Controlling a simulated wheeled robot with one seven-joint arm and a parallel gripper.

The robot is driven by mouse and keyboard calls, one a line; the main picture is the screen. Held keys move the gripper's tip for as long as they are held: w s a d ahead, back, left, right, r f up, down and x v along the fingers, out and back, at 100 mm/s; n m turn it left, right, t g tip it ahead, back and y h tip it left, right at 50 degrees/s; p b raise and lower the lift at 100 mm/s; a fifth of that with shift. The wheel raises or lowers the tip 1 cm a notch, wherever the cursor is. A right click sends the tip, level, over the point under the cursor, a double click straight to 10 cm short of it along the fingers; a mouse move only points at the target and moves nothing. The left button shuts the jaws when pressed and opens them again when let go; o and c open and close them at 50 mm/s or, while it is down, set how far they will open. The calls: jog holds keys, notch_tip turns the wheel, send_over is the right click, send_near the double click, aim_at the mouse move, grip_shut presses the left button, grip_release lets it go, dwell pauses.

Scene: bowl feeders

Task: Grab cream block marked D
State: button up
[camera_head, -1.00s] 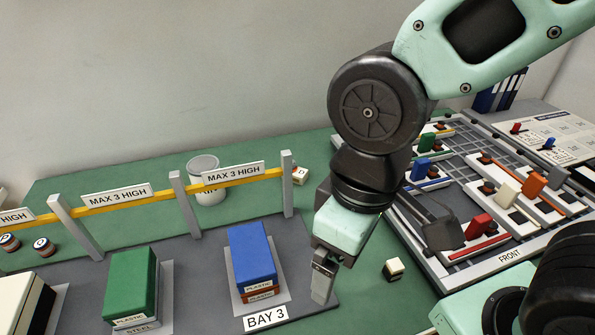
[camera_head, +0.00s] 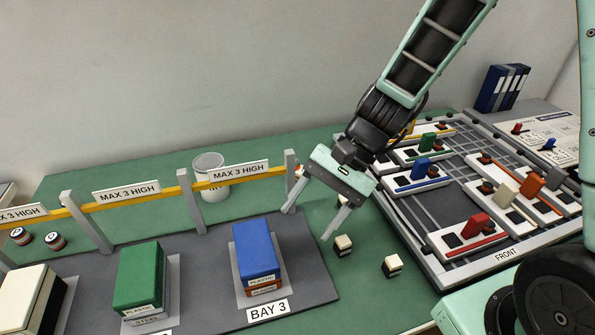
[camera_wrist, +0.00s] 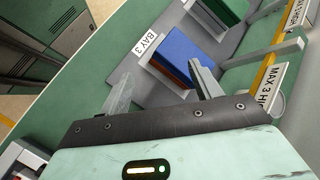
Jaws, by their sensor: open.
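Small cream-and-black blocks lie on the green table right of bay 3. One block (camera_head: 343,246) is just right of my gripper's near fingertip, and another block (camera_head: 392,266) is further right, by the panel. Another pale block is partly hidden behind my gripper near the fence's end post. I cannot read a D on any of them. My gripper (camera_head: 309,224) is open and empty, pointing down above the table between the end post and the nearer block. In the wrist view its fingers (camera_wrist: 160,76) are spread, with no small block visible between them.
The blue block (camera_head: 254,250) stands on bay 3, left of my gripper, with the green stack (camera_head: 139,277) further left. A fence with a yellow rail (camera_head: 145,197) and a white cup (camera_head: 208,186) are behind. The switch panel (camera_head: 480,262) fills the right.

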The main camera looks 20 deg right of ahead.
jog(key=w+d+f+m+t, duration=0.3)
jog(key=w+d+m+t, duration=0.1)
jog(key=w+d+m, duration=0.1)
jog(key=w+d+f+m+t+y, duration=0.1)
jog(key=w+d+f+m+t, duration=0.2)
jog(key=w+d+m, duration=0.3)
jog(key=w+d+f+m+t+p, duration=0.1)
jog(key=w+d+f+m+t, duration=0.2)
jog(key=w+d+m+t, duration=0.2)
jog(key=shift+w+d+f+m, duration=0.25)
jog(key=shift+w+m, duration=0.35)
jog(key=shift+m, duration=0.3)
jog(key=shift+w+d+f+m, duration=0.1)
jog(key=shift+w+d+m, duration=0.15)
jog(key=shift+w+m, duration=0.5)
jog(key=shift+d+f+m, duration=0.1)
jog(key=shift+f+m, duration=0.1)
jog(key=shift+m, duration=0.15)
jog(key=p, duration=0.3)
send_near(297, 167)
jog(key=x, duration=0.5)
jog(key=shift+s+a+f, duration=0.15)
jog(key=shift+a+f, duration=0.15)
jog(key=shift+f, duration=0.15)
jog(key=shift+p+x, duration=0.6)
jog(key=shift+x, duration=1.7)
jog(key=shift+d, duration=0.15)
jog(key=c, duration=1.2)
